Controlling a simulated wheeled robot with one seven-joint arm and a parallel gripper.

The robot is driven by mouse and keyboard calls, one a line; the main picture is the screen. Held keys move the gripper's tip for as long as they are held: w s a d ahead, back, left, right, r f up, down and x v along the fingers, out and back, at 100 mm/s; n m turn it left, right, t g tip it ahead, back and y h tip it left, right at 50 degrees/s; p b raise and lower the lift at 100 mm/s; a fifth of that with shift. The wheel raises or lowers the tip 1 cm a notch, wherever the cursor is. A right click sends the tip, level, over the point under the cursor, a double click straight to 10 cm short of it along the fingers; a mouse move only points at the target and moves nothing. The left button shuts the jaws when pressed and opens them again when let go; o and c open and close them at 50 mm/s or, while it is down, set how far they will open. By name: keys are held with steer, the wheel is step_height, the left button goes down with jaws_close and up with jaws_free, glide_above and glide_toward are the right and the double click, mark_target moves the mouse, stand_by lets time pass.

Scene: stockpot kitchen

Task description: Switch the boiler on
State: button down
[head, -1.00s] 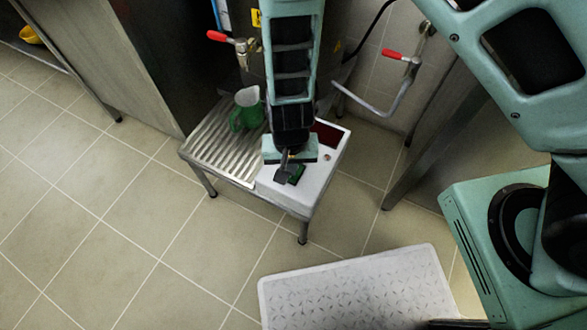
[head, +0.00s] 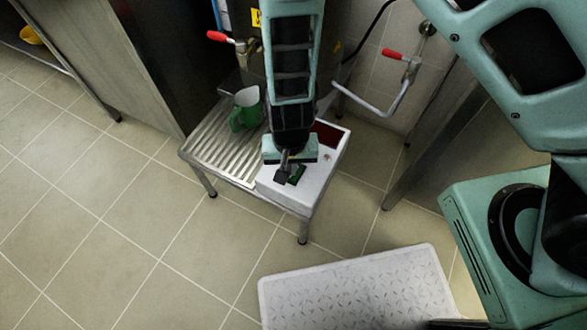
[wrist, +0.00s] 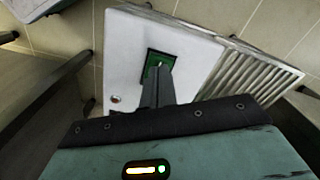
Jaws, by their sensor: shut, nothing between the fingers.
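A white box (head: 318,184) stands on the right part of a low metal stand. A green rocker switch in a dark frame (head: 298,173) is on its top, and it shows better in the wrist view (wrist: 161,60). My gripper (head: 284,177) is shut and empty, pointing down at the switch. In the wrist view the shut fingers (wrist: 158,82) overlap the near part of the switch; I cannot tell whether they touch it. A dark red panel (head: 328,134) and a small round red light or button (wrist: 115,99) are also on the box.
Behind stand a red-handled tap (head: 217,36) and another red-handled pipe (head: 393,55). The tiled floor at left is clear.

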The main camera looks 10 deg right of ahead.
steer(key=shift+f+b, duration=0.6)
steer(key=shift+f, duration=0.3)
stand_by(0.8)
step_height(320, 180, up, 7)
steer(key=p, duration=0.7)
stand_by(0.6)
steer(key=s+r+n+g+y, duration=0.1)
steer(key=s+r+n, duration=0.1)
steer(key=r, duration=0.8)
steer(key=s+r+n+y, duration=0.1)
steer(key=s+r+n, duration=0.2)
steer(key=r, duration=0.6)
steer(key=s+d+r+n+t+h, duration=0.1)
steer(key=s+d+r+n, duration=0.4)
steer(key=d+r, duration=0.5)
step_height(320, 180, up, 20)
steer(key=s+a+p, duration=0.1)
steer(key=a+p, duration=0.1)
steer(key=p, duration=1.8)
steer(key=shift+r+m, duration=0.15)
steer(key=shift+m, duration=0.25)
